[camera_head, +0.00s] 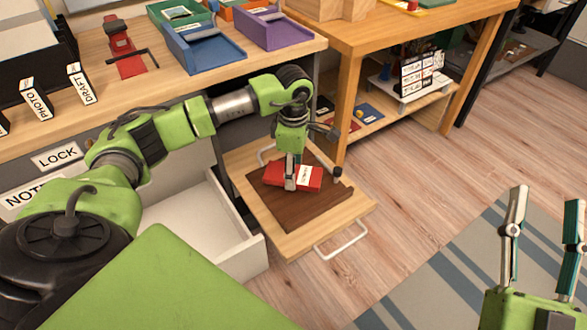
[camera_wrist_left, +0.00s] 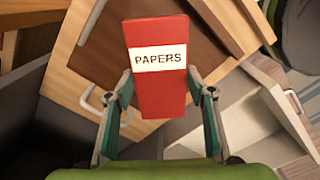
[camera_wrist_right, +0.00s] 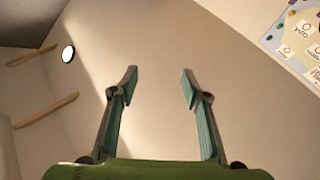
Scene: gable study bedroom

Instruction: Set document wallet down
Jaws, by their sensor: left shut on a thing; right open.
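The document wallet (camera_head: 311,178) is red with a white label. In the left wrist view the wallet (camera_wrist_left: 158,95) has a label reading PAPERS. My left gripper (camera_head: 290,184) is shut on it and points down over the dark brown mat of a wooden tray (camera_head: 360,211) with white handles. The fingers sit on either side of the wallet in the left wrist view. I cannot tell whether the wallet touches the mat. My right gripper (camera_head: 546,225) is open and empty at the lower right, over the floor; its wrist view shows only wall and ceiling between the fingers.
An open white drawer (camera_head: 190,226) is left of the tray. The desk above holds blue (camera_head: 203,48) and purple (camera_head: 268,27) trays and a red stapler-like tool (camera_head: 124,48). A low shelf under the table (camera_head: 375,120) lies behind. Floor at right is clear, with a striped rug (camera_head: 430,285).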

